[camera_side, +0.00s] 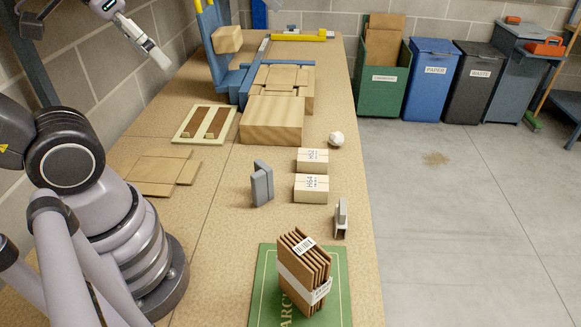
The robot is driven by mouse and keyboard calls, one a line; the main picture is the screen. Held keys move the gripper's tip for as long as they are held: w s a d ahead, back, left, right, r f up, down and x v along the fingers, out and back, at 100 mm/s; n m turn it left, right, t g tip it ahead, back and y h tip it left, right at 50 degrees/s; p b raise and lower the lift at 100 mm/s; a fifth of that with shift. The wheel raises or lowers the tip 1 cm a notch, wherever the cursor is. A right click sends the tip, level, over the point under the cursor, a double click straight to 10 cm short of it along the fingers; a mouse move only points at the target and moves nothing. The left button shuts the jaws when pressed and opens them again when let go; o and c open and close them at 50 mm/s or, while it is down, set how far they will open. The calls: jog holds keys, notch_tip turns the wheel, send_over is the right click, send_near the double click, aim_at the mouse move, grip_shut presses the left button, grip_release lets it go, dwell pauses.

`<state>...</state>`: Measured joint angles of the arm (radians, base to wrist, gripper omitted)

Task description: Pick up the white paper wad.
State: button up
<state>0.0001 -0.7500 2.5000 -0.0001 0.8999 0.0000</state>
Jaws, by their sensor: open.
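The white paper wad (336,138) is a small crumpled ball on the tan worktable (225,200), close to its right edge. It lies just right of a wooden block (272,120) and behind the small labelled boxes. My gripper (158,58) is at the upper left, raised, far to the left of the wad and apart from it. It is open, with nothing seen in it. Its fingers show small and nearly edge-on.
Two boxes (312,160) (311,188) and grey metal pieces (262,184) (341,218) stand in front of the wad. Folded cardboard (305,270) stands on a green mat (264,290). A blue fixture (232,80) rises behind. Bins (430,80) stand on the floor beyond the table's right edge.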

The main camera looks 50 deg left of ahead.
jog(key=w+d+f+n+g+h, duration=0.1)
jog(key=w+d+n+h, duration=0.25)
jog(key=w, duration=0.35)
jog(key=w+d+n+g+h, duration=0.1)
jog(key=w+d+n+h, duration=0.1)
jog(key=w+d+h, duration=0.45)
jog(key=n+t+y, duration=0.6)
jog(key=n+t, duration=0.4)
jog(key=n, duration=1.1)
send_over(331, 137)
jog(key=s, duration=0.3)
notch_tip(331, 137, down, 30)
jog(key=shift+n, duration=0.45)
jog(key=f, duration=0.7)
jog(key=shift+a, duration=0.3)
jog(key=x, duration=0.5)
jog(key=shift+f, duration=0.35)
